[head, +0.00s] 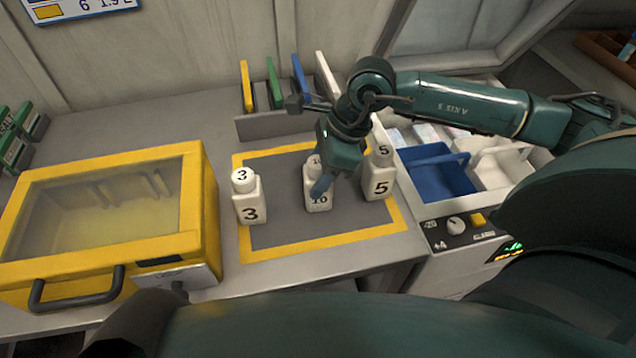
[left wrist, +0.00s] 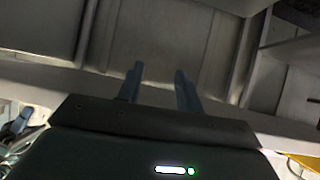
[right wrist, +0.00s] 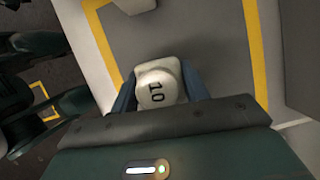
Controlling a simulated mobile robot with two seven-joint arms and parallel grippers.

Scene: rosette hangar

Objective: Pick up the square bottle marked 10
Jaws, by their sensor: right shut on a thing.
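The square bottle marked 10 (head: 318,201) is white and stands on the grey mat between the bottle marked 3 (head: 249,199) and the bottle marked 5 (head: 379,183). My right gripper (head: 321,186) reaches it from above and is shut on it. In the right wrist view the cap marked 10 (right wrist: 157,88) sits between the two blue fingers (right wrist: 158,96). In the head view the gripper hides part of this bottle. In the left wrist view my left gripper (left wrist: 160,85) is open and empty, its fingers apart.
The mat has a yellow border (head: 325,245). A yellow case with a clear lid (head: 110,215) stands at the left. Upright coloured panels (head: 272,83) stand behind the mat. A blue bin (head: 440,175) lies at the right, beside a control box with a knob (head: 457,226).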

